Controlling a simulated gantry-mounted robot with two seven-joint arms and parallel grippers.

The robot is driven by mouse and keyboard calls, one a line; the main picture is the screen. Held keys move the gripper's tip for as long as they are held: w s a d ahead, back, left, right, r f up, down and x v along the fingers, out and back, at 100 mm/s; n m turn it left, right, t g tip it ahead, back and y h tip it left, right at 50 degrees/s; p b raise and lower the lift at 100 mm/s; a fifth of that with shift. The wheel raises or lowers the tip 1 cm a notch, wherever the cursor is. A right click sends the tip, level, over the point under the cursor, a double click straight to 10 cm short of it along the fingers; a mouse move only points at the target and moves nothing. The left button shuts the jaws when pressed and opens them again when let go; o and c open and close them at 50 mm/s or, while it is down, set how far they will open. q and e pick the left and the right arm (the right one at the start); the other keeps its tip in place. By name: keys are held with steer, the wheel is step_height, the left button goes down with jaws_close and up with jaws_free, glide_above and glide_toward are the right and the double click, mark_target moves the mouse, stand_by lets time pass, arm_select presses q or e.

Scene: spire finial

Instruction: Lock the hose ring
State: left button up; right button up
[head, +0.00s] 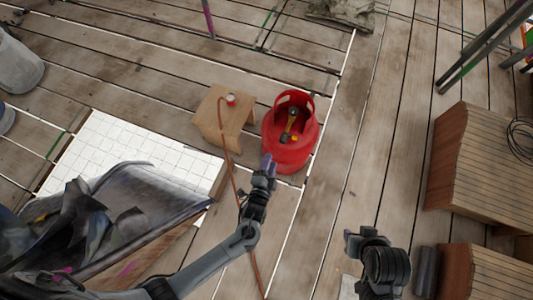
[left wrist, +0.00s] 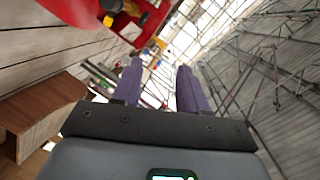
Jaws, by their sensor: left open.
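An orange hose (head: 228,150) lies over a small wooden stool (head: 224,122). At its end is a red and pale fitting (head: 231,99) on the stool top; I cannot make out a ring in detail. A red gas cylinder (head: 281,153) stands right of the stool, with a yellow and black valve (head: 291,124) inside its collar. My left gripper (head: 268,164) is in front of the cylinder, near its lower left side in the picture. In the left wrist view its purple fingers (left wrist: 158,85) are apart and empty. My right gripper (head: 350,236) is at lower right, its jaws unclear.
Wooden crates (head: 485,165) stand at the right, one with a coiled black cable. A cart with dark sheeting (head: 110,220) fills the lower left, beside a white tiled panel (head: 125,145). Bare planks (head: 375,130) lie right of the cylinder.

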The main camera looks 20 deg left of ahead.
arm_select(q)
steer(key=shift+s+a+r+n+p, duration=0.1)
steer(key=shift+a+r+n+p, duration=0.15)
steer(key=shift+r+p, duration=0.25)
steer(key=shift+s+a+r+n+p, duration=0.1)
steer(key=shift+r+n+p, duration=0.15)
steer(key=shift+r, duration=0.3)
steer(key=shift+s+a+r+n+p, duration=0.1)
steer(key=shift+a+r+n+p, duration=0.1)
steer(key=shift+r+p, duration=0.3)
steer(key=shift+w, duration=0.1)
